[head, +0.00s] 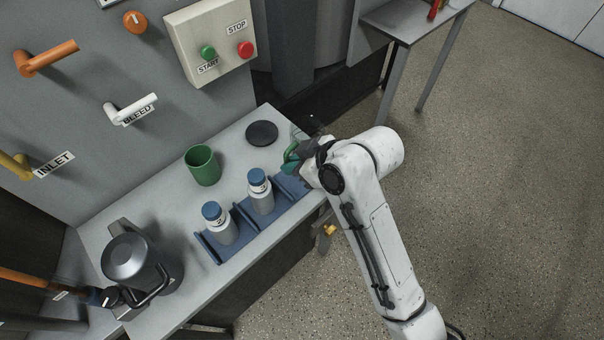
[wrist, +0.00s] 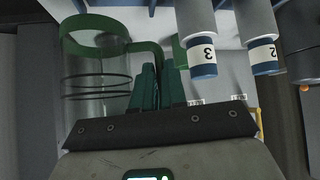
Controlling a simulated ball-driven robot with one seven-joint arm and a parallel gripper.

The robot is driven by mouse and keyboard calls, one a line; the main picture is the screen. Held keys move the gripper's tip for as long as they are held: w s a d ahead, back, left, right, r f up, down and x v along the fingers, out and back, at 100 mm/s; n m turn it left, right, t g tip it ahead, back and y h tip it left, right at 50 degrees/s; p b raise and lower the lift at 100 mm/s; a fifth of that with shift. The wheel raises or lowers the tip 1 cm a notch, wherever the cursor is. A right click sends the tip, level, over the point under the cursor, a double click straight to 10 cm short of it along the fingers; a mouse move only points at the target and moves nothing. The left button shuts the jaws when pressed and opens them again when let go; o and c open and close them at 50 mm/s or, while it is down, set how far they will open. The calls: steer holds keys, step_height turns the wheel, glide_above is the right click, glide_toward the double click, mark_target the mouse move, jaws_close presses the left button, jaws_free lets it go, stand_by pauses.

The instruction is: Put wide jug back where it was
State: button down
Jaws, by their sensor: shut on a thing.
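The wide jug is clear with a green rim (wrist: 88,28), dark bands on its wall and a green handle at its right side in the wrist view. My gripper's dark green fingers (wrist: 150,88) are shut on that handle. In the head view my gripper (head: 303,160) is at the right end of the bench, by the blue rack. Only a bit of the jug's green (head: 290,154) shows there; the rest is hidden or too faint to make out. I cannot tell whether the jug touches the bench.
A dark round disc (head: 262,133) lies on the bench behind the rack. Two blue-capped bottles (head: 261,192) (head: 219,224) stand in the blue rack (head: 247,219). A dark kettle-like pot (head: 140,262) stands at the left.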

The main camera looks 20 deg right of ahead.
steer(key=shift+w+a+r+n+g+y, duration=0.15)
steer(key=shift+r+n+g+y, duration=0.15)
steer(key=shift+r+n, duration=0.25)
steer(key=shift+w+a+r+n+g+y, duration=0.1)
steer(key=shift+a+r+n+g+y, duration=0.1)
steer(key=shift+r+n+y, duration=0.25)
steer(key=shift+n+g, duration=0.3)
steer(key=shift+n, duration=0.1)
steer(key=shift+s+a+f, duration=0.1)
steer(key=shift+f, duration=2.25)
steer(key=shift+a+f, duration=0.1)
steer(key=shift+f, duration=2.2)
steer(key=shift+f, duration=0.3)
steer(key=c, duration=1.2)
jaws_free()
